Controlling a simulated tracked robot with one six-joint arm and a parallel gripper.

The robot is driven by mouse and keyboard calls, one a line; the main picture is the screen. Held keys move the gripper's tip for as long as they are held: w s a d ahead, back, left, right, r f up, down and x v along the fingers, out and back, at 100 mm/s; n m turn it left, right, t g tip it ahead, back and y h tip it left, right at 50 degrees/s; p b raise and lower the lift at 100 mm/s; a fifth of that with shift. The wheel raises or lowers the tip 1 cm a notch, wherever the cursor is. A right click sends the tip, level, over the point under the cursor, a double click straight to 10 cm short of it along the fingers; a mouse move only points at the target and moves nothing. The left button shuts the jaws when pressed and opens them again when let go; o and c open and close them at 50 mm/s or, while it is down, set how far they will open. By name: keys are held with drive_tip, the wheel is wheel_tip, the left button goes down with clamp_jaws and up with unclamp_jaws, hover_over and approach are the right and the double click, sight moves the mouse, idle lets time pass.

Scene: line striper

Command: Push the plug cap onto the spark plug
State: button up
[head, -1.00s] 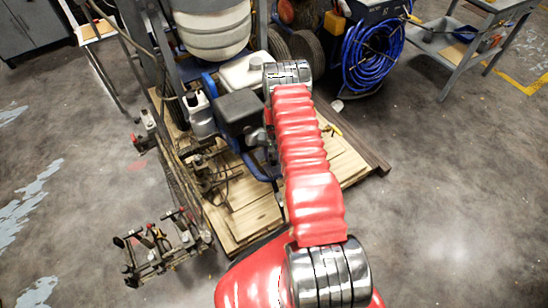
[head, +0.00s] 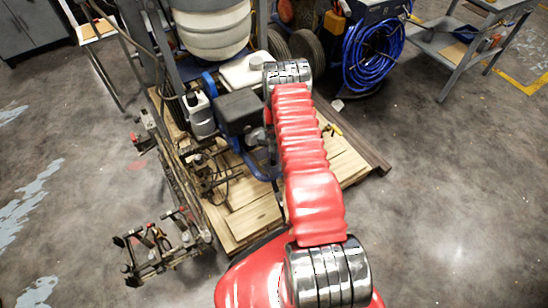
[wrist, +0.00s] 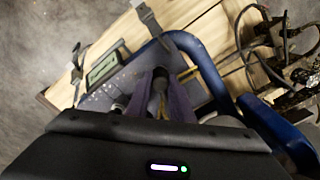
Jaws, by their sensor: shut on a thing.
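In the wrist view my gripper (wrist: 159,98) reaches down from the dark wrist housing, its two purple-grey fingers shut on a small dark cylindrical piece, which looks like the plug cap (wrist: 160,82). A thin yellow lead shows by the fingers. They are over a grey-blue plate inside a curved blue tube frame. I cannot make out the spark plug for certain, nor whether the cap touches it. In the head view my red arm covers the gripper and cap; the striper's engine (head: 240,108) shows just left of the arm.
The striper stands on a wooden pallet (head: 255,212). The blue tube frame (wrist: 208,68) curves close around the gripper, and dark hoses and fittings (wrist: 290,50) lie at its right. A coiled blue hose (head: 370,55) is behind. Open floor lies to the right.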

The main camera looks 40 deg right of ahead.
clamp_jaws()
drive_tip(key=shift+r, duration=0.7)
idle(0.5)
drive_tip(key=shift+r, duration=1.95)
